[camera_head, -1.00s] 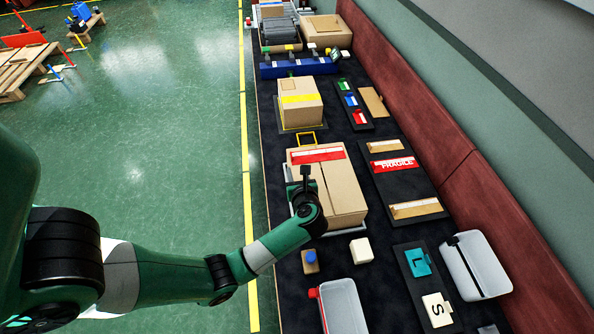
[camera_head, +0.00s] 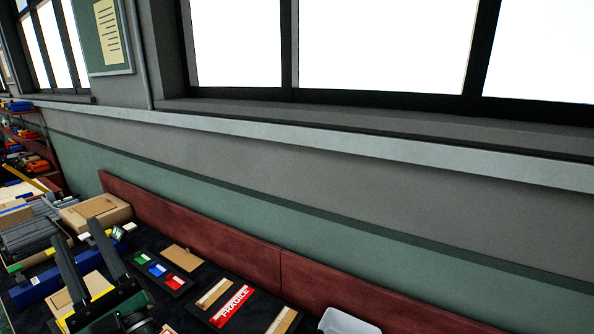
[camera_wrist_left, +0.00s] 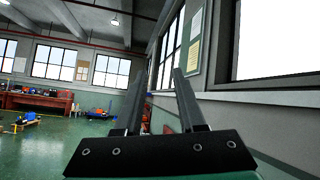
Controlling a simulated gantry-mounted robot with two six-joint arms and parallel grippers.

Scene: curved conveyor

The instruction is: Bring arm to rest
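My left gripper (camera_head: 78,234) rises at the lower left of the head view, with its two dark fingers pointing up and spread apart. In the left wrist view the two fingers (camera_wrist_left: 160,76) stand apart with nothing between them. Beyond them are the room, the wall and the windows. The gripper is raised clear of the table and partly covers a cardboard box with yellow tape (camera_head: 97,284) behind it. My right gripper is in neither view.
The wall and windows lie behind.

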